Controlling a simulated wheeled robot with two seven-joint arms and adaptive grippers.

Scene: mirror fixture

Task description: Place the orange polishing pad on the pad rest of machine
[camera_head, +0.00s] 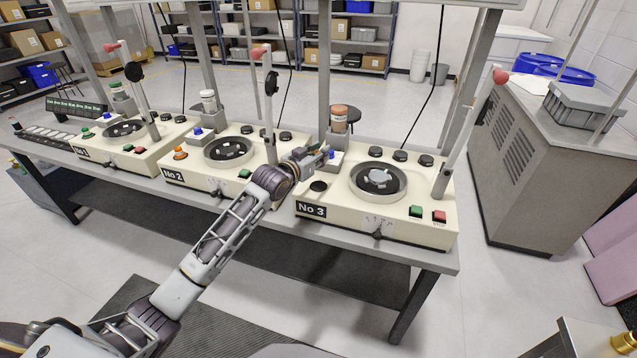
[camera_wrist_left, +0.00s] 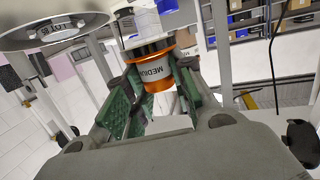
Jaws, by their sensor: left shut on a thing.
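In the head view my left gripper (camera_head: 321,154) is over the back left of machine No 3 (camera_head: 400,224), beside its blue block (camera_head: 335,156). In the left wrist view its green fingers are shut on an orange-banded cylinder (camera_wrist_left: 154,72) marked MEDIUM, with a dark end. I cannot tell whether this is the polishing pad; in the head view the gripper mostly hides it. A small orange domed piece (camera_head: 180,153) sits on machine No 2 (camera_head: 205,184). A bare black disc (camera_head: 318,186) lies on No 3's front left. My right gripper is not in view.
A brown-orange jar (camera_head: 338,121) stands at the back of No 3, close to my gripper. No 3's round bowl (camera_head: 401,188) and upright lever (camera_head: 463,140) are to the right. Machine No 1 (camera_head: 115,157) stands at the left. The bench's front edge (camera_head: 425,263) is clear.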

